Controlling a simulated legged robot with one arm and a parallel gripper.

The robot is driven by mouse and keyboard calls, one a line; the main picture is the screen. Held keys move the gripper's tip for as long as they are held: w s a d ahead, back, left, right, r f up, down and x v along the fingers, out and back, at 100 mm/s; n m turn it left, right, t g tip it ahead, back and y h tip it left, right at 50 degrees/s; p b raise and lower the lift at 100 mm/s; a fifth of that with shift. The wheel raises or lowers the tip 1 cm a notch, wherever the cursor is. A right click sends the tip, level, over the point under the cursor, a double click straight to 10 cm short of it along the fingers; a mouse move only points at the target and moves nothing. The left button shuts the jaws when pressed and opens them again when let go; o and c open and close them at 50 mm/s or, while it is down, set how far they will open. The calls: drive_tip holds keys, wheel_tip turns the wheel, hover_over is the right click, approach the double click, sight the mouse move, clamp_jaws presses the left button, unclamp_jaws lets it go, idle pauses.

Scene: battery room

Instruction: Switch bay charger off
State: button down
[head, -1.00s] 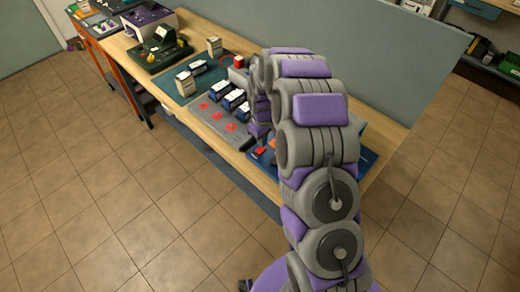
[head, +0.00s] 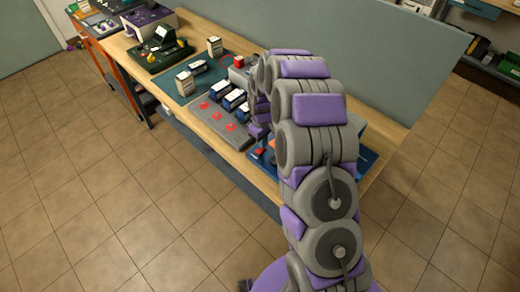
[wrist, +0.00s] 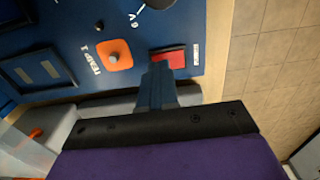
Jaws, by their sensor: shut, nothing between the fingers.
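In the wrist view, a blue panel (wrist: 130,72) fills the upper part. It bears a red rocker switch (wrist: 168,59) in a dark frame, with a small white label beside it that I cannot read. My gripper (wrist: 158,72) is shut and empty, its blue-grey fingertips right at the switch's near edge; I cannot tell whether they touch it. Part of the switch is hidden behind them. In the head view, my arm covers much of the blue panel (head: 368,158) at the near end of the bench.
A grey board (head: 208,122) with red marks and several dark blue blocks lies farther along the wooden bench (head: 122,47). The tiled floor in front is clear.

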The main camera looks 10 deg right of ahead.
drive_tip(key=shift+f, duration=0.45)
drive_tip(key=shift+r, duration=0.1)
drive_tip(key=shift+r+p, duration=1.05)
drive_tip(key=shift+r, duration=2.35)
drive_tip(key=s+a+r+m, duration=0.1)
drive_tip(key=s+r+m, duration=0.1)
drive_tip(key=s+r, duration=0.8)
drive_tip(key=s+r+m+g, duration=0.1)
drive_tip(key=s+r, duration=0.3)
drive_tip(key=s, duration=1.1)
drive_tip(key=s+d+r+m+b, duration=0.1)
drive_tip(key=s+r+m, duration=0.2)
drive_tip(key=s, duration=1.3)
drive_tip(key=shift+r+m+g, duration=0.4)
drive_tip(key=shift+r, duration=0.25)
